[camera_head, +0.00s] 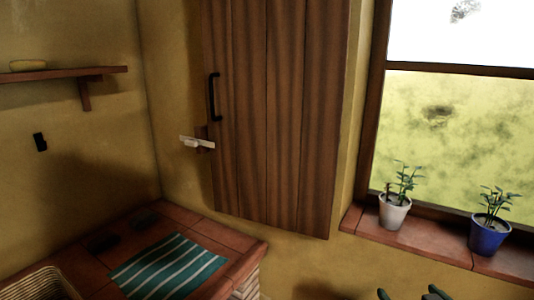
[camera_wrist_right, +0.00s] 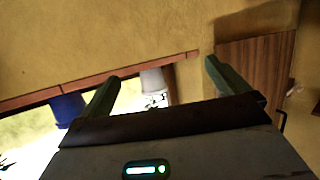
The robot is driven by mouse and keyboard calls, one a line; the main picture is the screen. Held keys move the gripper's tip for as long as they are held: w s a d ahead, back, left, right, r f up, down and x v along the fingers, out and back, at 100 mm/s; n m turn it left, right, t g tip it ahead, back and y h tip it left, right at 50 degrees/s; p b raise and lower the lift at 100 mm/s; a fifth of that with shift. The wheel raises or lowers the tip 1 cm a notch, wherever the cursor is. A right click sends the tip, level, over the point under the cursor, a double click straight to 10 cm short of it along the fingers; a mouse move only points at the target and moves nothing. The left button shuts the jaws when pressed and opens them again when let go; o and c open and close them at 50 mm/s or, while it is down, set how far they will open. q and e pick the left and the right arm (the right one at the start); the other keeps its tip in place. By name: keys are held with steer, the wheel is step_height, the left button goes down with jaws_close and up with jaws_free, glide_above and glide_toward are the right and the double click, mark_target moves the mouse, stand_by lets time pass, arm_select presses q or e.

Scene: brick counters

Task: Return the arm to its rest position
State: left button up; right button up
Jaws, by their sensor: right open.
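My right gripper (camera_head: 411,292) shows only by its dark green fingertips at the bottom edge of the head view, below the window sill. In the right wrist view its two fingers (camera_wrist_right: 161,71) are spread apart with nothing held between them. The white pot shows past the gap between the fingers, apart from them. The rest of my right arm is out of the head view. My left gripper is not in view.
A wooden cabinet (camera_head: 275,115) with a black handle (camera_head: 214,97) hangs on the wall. A white plant pot (camera_head: 394,212) and a blue plant pot (camera_head: 489,236) stand on the sill (camera_head: 425,241). A striped cloth (camera_head: 168,266) and part of a basket (camera_head: 40,285) are at lower left.

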steer(key=s+a+f+n+g+y, duration=0.1)
steer(key=s+a+f, duration=0.4)
steer(key=s+f, duration=0.8)
steer(key=s+a+f+n+g+y, duration=0.1)
steer(key=s+a+f+g, duration=0.2)
steer(key=s+f, duration=1)
step_height(320, 180, down, 2)
steer(key=shift+s+a+g, duration=0.2)
steer(key=shift+a+g, duration=0.2)
steer(key=shift+a, duration=0.85)
